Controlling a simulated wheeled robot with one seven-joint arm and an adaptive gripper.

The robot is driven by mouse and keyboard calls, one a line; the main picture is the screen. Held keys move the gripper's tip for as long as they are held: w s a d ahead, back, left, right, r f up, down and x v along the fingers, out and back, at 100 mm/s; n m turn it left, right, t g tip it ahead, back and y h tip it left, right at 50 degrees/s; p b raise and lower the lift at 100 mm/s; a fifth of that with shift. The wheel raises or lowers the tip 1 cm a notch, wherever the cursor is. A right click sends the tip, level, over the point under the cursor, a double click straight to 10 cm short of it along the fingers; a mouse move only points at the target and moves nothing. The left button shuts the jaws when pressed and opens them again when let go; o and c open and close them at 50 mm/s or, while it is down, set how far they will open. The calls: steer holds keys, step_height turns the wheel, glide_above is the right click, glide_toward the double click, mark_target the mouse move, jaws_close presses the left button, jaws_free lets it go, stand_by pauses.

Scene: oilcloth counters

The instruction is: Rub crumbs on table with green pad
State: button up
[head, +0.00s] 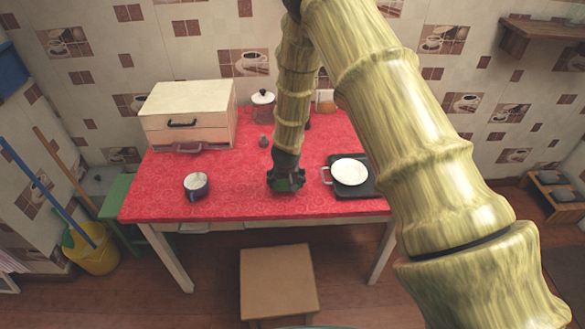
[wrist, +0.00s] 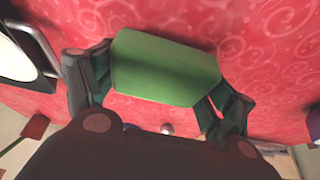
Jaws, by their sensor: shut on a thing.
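My gripper (head: 287,182) is low over the front middle of the red table (head: 235,190). In the wrist view its two fingers (wrist: 160,95) are shut on the sides of a green pad (wrist: 165,68). The pad is a rounded block lying flat across the view, close to the red patterned cloth; I cannot tell whether it touches the cloth. In the head view the pad is mostly hidden under the gripper. I cannot make out any crumbs in either view.
A dark tray (head: 368,187) with a white dish (head: 350,171) lies just right of my gripper. A dark mug (head: 196,186) stands to the left. A cream bread box (head: 188,105), a lidded jar (head: 262,105) and a small shaker (head: 264,141) stand behind. A stool (head: 278,278) is in front.

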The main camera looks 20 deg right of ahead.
steer(key=shift+r+p, duration=1.85)
steer(key=shift+r, duration=1.1)
